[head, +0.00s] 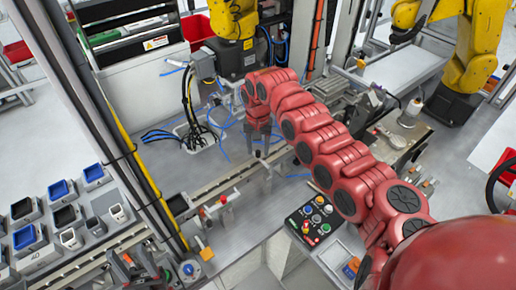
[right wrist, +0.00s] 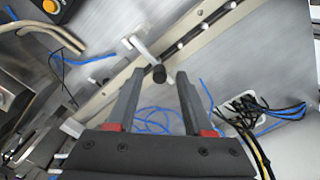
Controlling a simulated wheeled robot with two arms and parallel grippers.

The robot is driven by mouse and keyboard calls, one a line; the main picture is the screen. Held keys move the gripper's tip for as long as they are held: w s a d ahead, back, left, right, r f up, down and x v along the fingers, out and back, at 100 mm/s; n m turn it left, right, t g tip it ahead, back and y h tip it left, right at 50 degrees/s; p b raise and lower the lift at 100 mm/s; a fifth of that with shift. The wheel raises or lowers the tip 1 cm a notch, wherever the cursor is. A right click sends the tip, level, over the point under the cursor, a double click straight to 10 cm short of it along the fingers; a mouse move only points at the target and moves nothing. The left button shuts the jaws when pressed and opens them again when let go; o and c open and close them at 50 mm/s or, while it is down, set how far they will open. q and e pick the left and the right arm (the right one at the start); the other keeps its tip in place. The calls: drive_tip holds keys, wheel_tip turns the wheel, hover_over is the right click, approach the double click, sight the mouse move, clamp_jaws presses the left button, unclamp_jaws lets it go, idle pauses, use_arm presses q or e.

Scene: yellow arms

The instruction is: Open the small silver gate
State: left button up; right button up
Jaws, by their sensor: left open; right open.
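The small silver gate (right wrist: 141,46) shows in the right wrist view as a pale bar across a rail, with a black round knob (right wrist: 158,74) at its near end. My right gripper (right wrist: 159,76) is open, and the knob appears between its two fingertips. Neither finger visibly touches it. In the head view my right gripper (head: 264,142) points down over the rail, and the gate there is partly hidden by the gripper and hard to make out.
A conveyor rail (head: 215,188) runs diagonally across the grey bench, with a red-tipped fitting (head: 222,202) on it. Black and blue cables (head: 197,135) lie behind. A button panel (head: 314,218) sits at the front. Several bins (head: 60,190) stand at left.

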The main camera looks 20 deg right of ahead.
drive_tip(key=shift+c, duration=0.2)
clamp_jaws()
idle(1.2)
